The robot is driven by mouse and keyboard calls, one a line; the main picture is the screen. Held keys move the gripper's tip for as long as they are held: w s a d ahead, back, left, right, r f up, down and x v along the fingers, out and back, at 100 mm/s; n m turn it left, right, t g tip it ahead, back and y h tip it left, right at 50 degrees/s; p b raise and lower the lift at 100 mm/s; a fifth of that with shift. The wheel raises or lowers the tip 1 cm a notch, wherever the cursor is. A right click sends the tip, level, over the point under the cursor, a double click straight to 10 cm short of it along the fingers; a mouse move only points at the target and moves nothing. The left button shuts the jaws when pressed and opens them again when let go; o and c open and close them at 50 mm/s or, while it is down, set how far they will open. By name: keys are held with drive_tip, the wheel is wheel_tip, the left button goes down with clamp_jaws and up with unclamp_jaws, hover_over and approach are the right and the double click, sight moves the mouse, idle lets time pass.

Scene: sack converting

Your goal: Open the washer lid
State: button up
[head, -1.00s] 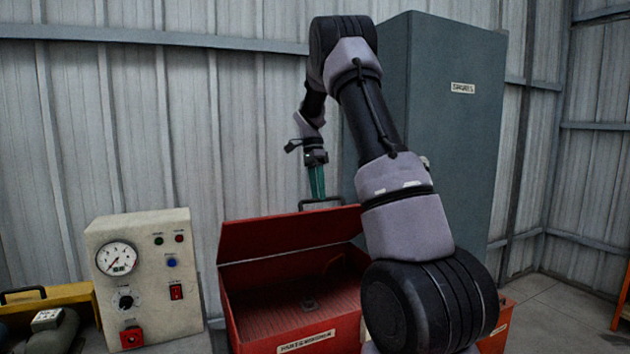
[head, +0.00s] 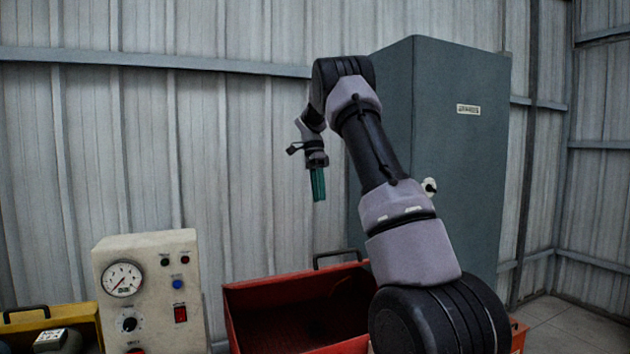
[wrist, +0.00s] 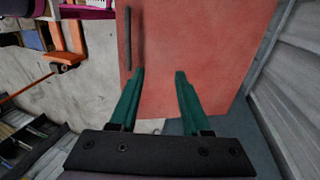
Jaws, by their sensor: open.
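The parts washer is a red open box (head: 300,345) low in the head view, its inside dark. My gripper (head: 319,198) has green fingers pointing down, above and apart from the handle. In the wrist view my gripper (wrist: 160,72) is open and empty.
A cream control box (head: 150,290) with gauge and buttons stands left of the washer. A yellow case (head: 80,320) is further left. A tall grey cabinet (head: 455,170) stands behind my arm at right. A corrugated wall (head: 230,150) closes off the back.

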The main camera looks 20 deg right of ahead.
drive_tip(key=w+r, duration=0.1)
drive_tip(key=r, duration=0.1)
drive_tip(key=w+r, duration=0.2)
idle(0.5)
idle(0.5)
